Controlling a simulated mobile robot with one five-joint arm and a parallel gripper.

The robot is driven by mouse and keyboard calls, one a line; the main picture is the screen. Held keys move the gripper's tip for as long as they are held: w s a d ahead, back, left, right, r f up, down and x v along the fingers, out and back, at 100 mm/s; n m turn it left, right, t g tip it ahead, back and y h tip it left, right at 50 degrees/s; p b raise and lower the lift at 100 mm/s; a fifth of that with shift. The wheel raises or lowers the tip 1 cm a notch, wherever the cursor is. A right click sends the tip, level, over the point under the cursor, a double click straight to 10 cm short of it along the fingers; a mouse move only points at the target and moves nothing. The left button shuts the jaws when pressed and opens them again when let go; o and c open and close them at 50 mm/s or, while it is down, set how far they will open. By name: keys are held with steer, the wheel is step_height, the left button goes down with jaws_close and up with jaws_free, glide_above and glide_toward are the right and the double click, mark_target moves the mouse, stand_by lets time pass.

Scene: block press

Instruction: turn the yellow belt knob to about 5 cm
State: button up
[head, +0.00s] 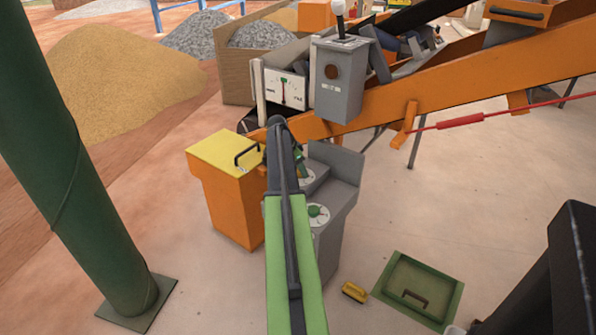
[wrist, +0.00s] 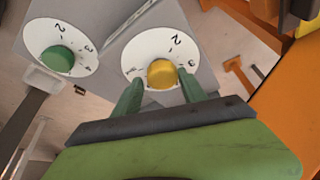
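The yellow belt knob (wrist: 161,73) sits in the middle of a white numbered dial (wrist: 142,48) on a grey panel in the wrist view. A "2" shows above the knob. I cannot make out a pointer or the knob's setting. My gripper (wrist: 160,80) has its two green fingers apart, one on each side of the knob. A small gap shows at the left finger; the right finger is very close to the knob, and I cannot tell if it touches. In the head view my arm hides the yellow knob, and my gripper (head: 299,160) is over the grey control stand (head: 340,175).
A green knob (wrist: 58,59) on its own dial is left of the yellow one. An orange box with a yellow lid (head: 222,153) stands close left of my arm. The orange conveyor (head: 430,95) runs behind. A green floor hatch (head: 405,275) and yellow brush-like item (head: 354,292) lie right.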

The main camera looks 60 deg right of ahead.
steer(key=o, duration=0.3)
steer(key=shift+s, duration=0.1)
steer(key=shift+r, duration=0.25)
steer(key=p+v, duration=1.6)
steer(key=v, duration=0.1)
